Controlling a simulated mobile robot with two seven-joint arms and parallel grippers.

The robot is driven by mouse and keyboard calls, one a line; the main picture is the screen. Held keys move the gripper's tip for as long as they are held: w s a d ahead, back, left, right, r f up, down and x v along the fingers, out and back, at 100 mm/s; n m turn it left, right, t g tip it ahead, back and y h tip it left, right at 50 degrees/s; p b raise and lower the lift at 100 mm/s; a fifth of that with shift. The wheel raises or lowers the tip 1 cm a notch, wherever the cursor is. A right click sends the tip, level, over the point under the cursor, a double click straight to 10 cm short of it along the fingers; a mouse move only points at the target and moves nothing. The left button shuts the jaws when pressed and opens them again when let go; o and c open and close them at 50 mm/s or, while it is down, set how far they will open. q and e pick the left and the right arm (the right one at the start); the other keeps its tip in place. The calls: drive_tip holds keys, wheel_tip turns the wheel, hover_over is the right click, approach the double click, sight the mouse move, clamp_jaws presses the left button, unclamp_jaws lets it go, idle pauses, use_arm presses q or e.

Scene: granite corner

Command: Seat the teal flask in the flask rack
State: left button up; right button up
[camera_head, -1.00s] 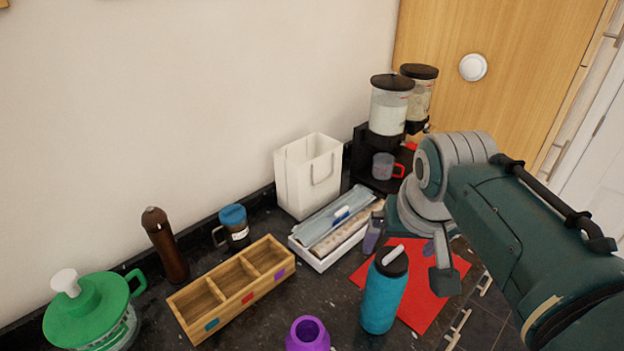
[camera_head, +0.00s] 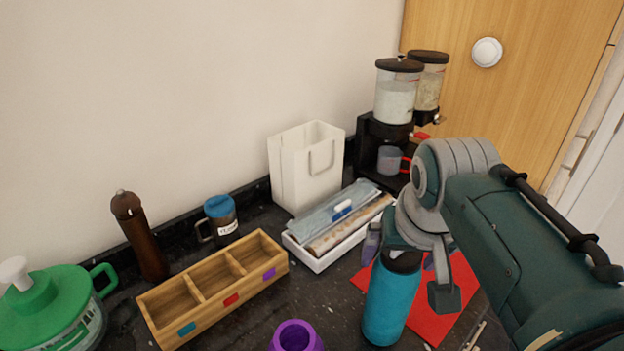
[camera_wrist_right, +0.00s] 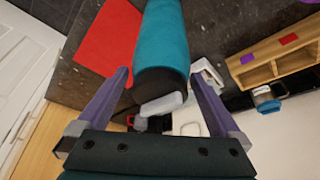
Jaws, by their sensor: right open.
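The teal flask (camera_head: 391,303) with a black cap stands upright on the dark counter, at the edge of a red mat. It also shows in the right wrist view (camera_wrist_right: 163,40), its cap between the two fingers. My right gripper (camera_head: 408,268) is open around the top of the flask, with a finger to each side; the right wrist view shows the open fingers (camera_wrist_right: 160,92) and gaps beside the cap. The wooden flask rack (camera_head: 216,290) has three empty compartments with teal, red and purple tags on its front. My left gripper is not in view.
A purple flask (camera_head: 296,337) stands in front of the rack. A white tray with packets (camera_head: 318,262), a white bag (camera_head: 305,167) and a dispenser (camera_head: 384,140) stand behind. A mug (camera_head: 220,218), brown bottle (camera_head: 140,235) and green jug (camera_head: 50,306) are at left.

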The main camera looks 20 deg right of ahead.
drive_tip(key=shift+c, duration=0.2)
drive_tip(key=shift+r, duration=0.1)
clamp_jaws()
idle(0.4)
